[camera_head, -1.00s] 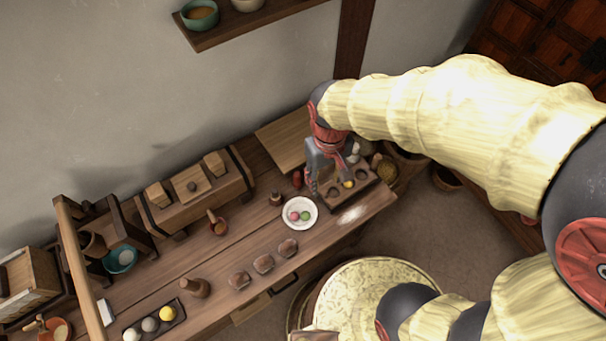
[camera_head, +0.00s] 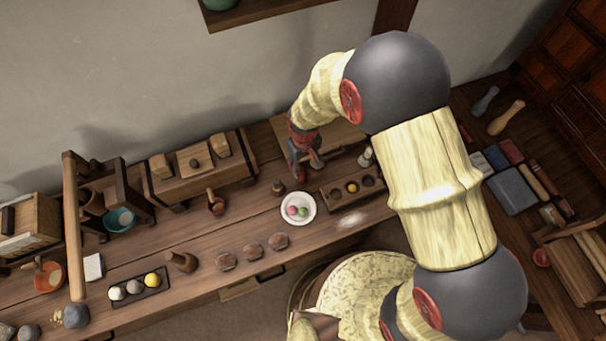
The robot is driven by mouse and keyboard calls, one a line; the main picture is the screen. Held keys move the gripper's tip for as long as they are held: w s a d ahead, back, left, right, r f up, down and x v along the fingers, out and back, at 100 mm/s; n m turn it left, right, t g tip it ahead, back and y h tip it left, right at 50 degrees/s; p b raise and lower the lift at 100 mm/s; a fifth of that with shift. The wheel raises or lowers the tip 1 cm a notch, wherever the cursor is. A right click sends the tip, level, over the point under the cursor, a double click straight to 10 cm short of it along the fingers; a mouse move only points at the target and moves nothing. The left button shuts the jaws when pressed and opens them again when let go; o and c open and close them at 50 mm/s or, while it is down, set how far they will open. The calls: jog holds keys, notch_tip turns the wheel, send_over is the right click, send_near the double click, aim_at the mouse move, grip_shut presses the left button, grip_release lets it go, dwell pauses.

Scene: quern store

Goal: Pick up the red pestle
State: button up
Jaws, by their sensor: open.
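My gripper (camera_head: 305,170) is open and points down over the back of the long wooden table, just above the white plate in the picture. Red and grey parts show at its end. I cannot make out the red pestle for certain now. In the earlier view a small red upright thing stands at this spot, just left of the gripper. The gripper now covers that place, and I cannot tell whether the fingers are around it or touch it.
Close by are a white plate (camera_head: 311,219) with coloured balls, a small brown bottle (camera_head: 278,188) and a dark tray (camera_head: 334,203) with round hollows. A long wooden chest (camera_head: 168,190) stands left.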

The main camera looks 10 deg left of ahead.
aim_at(302, 169)
jog(key=f, duration=0.3)
jog(key=f+b, duration=0.1)
jog(key=f, duration=0.1)
jog(key=shift+w+a, duration=0.25)
jog(key=shift+a, duration=0.1)
grip_shut()
